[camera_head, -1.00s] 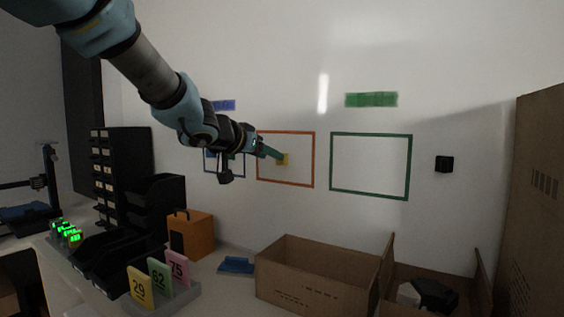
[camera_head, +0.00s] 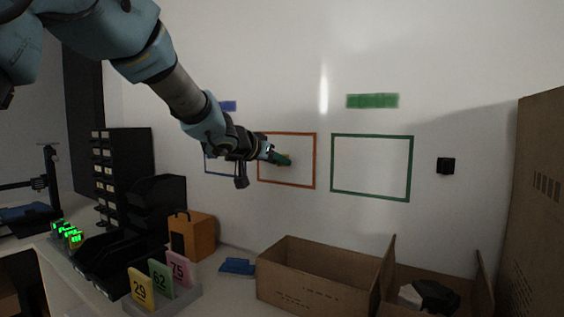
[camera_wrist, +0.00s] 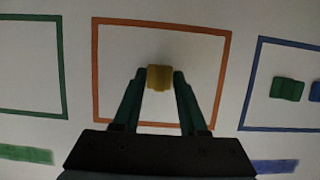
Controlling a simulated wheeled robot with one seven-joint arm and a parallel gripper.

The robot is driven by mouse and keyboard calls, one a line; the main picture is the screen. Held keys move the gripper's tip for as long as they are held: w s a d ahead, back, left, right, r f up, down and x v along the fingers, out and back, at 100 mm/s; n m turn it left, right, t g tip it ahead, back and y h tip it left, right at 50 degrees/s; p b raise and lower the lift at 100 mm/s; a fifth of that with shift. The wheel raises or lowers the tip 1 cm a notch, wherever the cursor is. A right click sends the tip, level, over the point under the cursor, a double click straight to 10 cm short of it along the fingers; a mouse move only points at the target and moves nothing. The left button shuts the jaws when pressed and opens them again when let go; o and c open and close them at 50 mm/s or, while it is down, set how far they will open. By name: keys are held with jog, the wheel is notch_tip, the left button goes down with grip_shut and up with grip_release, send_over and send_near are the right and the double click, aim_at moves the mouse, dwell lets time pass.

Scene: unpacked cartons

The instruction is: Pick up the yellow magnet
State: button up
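The yellow magnet (camera_wrist: 160,78) lies between the two green fingertips of my gripper (camera_wrist: 160,75) in the wrist view. The fingertips sit close against its left and right sides; whether they press on it cannot be told. The magnet appears inside the orange frame (camera_wrist: 163,22) on the white wall. In the head view, my gripper (camera_head: 281,158) reaches to the orange frame (camera_head: 287,134), and the fingers hide most of the magnet.
A green frame (camera_head: 372,136) is to the right on the wall. Below stand an open carton (camera_head: 310,285), an orange box (camera_head: 200,236) and black bins (camera_head: 160,195). A black square (camera_head: 446,166) is on the wall.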

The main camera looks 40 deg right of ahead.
grip_shut()
jog(key=shift+r, duration=0.15)
